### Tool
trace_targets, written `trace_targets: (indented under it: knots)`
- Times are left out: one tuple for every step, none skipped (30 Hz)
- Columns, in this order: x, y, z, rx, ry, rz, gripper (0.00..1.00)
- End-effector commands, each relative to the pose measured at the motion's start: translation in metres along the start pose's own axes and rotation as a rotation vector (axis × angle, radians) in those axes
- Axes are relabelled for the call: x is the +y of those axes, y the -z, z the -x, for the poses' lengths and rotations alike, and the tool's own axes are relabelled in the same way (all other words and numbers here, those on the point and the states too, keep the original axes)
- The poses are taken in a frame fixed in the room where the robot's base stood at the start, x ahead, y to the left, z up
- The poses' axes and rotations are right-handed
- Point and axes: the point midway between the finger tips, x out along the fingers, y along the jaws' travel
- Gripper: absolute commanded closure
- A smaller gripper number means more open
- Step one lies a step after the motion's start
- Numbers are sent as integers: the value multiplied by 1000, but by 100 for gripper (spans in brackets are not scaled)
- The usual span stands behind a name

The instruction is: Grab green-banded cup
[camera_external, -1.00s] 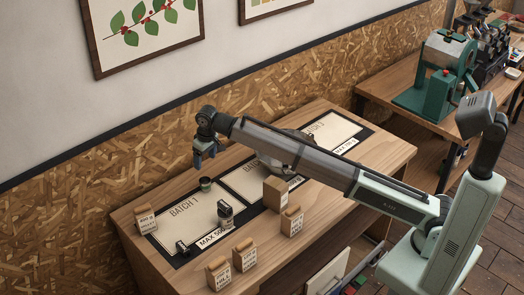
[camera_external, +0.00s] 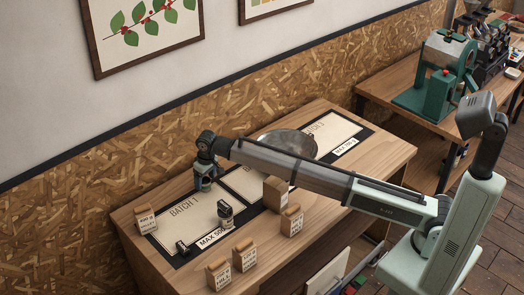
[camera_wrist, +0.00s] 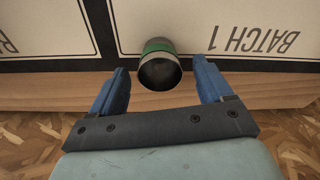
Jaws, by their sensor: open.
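The green-banded cup (camera_wrist: 159,65) is a small dark cup with a green band, seen from above in the wrist view. It stands at the far edge of the BATCH 1 mat, between the two blue fingers of my gripper (camera_wrist: 160,88). A gap shows on each side of the cup, and the fingers do not touch it. My gripper is open. In the external view my gripper (camera_external: 204,184) is low over the table at the cup's place, and it mostly hides the cup there.
The BATCH 1 mat (camera_external: 178,228) carries a dark-and-light canister (camera_external: 225,212) and a small dark item (camera_external: 182,248). A paper bag (camera_external: 145,219) stands at its left. Several bags stand along the front edge, and a taller box (camera_external: 276,193) stands mid-table. A round metal pan (camera_external: 287,143) lies further right.

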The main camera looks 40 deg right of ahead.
Motion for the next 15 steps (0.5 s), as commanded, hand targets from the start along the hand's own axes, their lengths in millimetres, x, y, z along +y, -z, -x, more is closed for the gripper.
trace_targets:
  knots:
    - [0,0,-7,0,0,0,21]
    - [0,0,-10,0,0,0,21]
    - [0,0,-12,0,0,0,21]
    - [0,0,-14,0,0,0,21]
    - [0,0,-15,0,0,0,21]
    - [0,0,-15,0,0,0,21]
    - [0,0,-15,0,0,0,21]
    - [0,0,-15,0,0,0,21]
    - [0,0,-15,1,0,0,21]
    - [0,0,-15,1,0,0,21]
    - [0,0,-15,0,0,0,22]
    - [0,0,-15,0,0,0,26]
    - [0,0,-15,0,0,0,29]
    - [0,0,-15,1,0,0,31]
    - [0,0,-15,0,0,0,35]
